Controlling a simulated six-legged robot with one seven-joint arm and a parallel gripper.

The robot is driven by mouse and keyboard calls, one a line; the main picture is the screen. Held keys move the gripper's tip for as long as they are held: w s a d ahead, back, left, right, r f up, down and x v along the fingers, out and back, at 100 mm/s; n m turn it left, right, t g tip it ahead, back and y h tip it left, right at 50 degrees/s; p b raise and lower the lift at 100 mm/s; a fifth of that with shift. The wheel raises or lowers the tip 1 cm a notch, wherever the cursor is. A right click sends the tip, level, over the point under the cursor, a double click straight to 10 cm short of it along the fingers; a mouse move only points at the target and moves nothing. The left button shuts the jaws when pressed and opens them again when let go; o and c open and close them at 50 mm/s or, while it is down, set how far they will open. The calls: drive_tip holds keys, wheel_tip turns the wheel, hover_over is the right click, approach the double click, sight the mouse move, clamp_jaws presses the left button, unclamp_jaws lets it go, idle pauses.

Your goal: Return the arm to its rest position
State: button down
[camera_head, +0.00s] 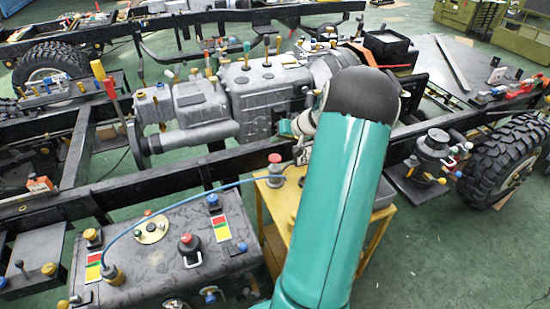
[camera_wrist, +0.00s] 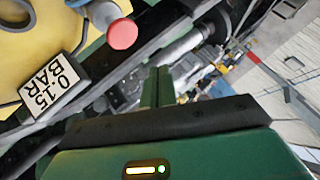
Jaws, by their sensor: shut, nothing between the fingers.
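My teal arm (camera_head: 340,200) reaches up through the middle of the head view, its dark rounded joint at the top. It hides most of what is behind it, and my gripper cannot be made out clearly there. In the wrist view my gripper (camera_wrist: 157,88) shows as two narrow green fingers close together beyond a black edge. It is shut with nothing between the fingers. A yellow stand (camera_head: 262,205) is left of and behind the arm. In the wrist view its yellow top (camera_wrist: 35,55) lies left of the fingers, apart from them.
A grey engine (camera_head: 260,95) sits in the black chassis frame. A grey tank (camera_head: 165,250) is front left. Green floor (camera_head: 450,260) is clear front right.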

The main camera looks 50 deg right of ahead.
idle(0.8)
drive_tip(key=w+a+r+n+g, duration=0.15)
drive_tip(key=a+r, duration=0.35)
drive_tip(key=a, duration=0.5)
drive_tip(key=w+a+r+n+g, duration=0.15)
drive_tip(key=a+r, duration=0.25)
drive_tip(key=a, duration=0.6)
drive_tip(key=w+a+r+n+g, duration=0.15)
drive_tip(key=a+r, duration=0.35)
drive_tip(key=a, duration=0.5)
drive_tip(key=s+a+r+n, duration=0.1)
drive_tip(key=s+a+r, duration=0.1)
drive_tip(key=s+a, duration=0.6)
drive_tip(key=s+a+r+n, duration=0.2)
drive_tip(key=s+a, duration=0.7)
drive_tip(key=a, duration=0.1)
drive_tip(key=shift+s+a+t+h, duration=0.2)
drive_tip(key=shift+a+t+h, duration=0.15)
drive_tip(key=shift+t+h, duration=0.1)
drive_tip(key=shift+w+r+n, duration=0.1)
drive_tip(key=shift+n, duration=0.15)
